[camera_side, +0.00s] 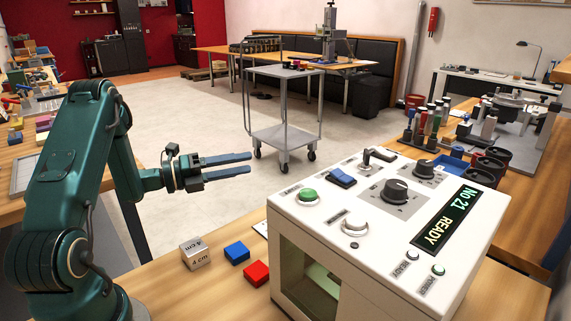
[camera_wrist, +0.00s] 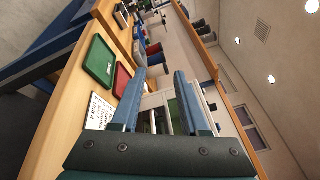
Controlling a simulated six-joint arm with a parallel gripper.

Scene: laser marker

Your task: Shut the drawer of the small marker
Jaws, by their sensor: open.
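The small marker (camera_side: 365,225) is a white box with a sloping control panel in the right half of the side view. A dark window with a greenish inside (camera_side: 310,278) is in its left-facing wall. Its lit display reads "No 21 READY". I cannot make out the drawer or how far it is open in the side view. My gripper (camera_side: 250,163) is open and empty, in the air left of the marker and above its top. In the wrist view my gripper (camera_wrist: 158,76) has the white marker (camera_wrist: 157,101) partly showing between and behind its fingers.
A "4 cm" block (camera_side: 195,253), a blue block (camera_side: 237,252) and a red block (camera_side: 256,273) lie left of the marker. The wrist view shows a green tray (camera_wrist: 101,62), a red tray (camera_wrist: 122,79) and a printed card (camera_wrist: 98,112). Black cups (camera_side: 488,168) stand behind the marker.

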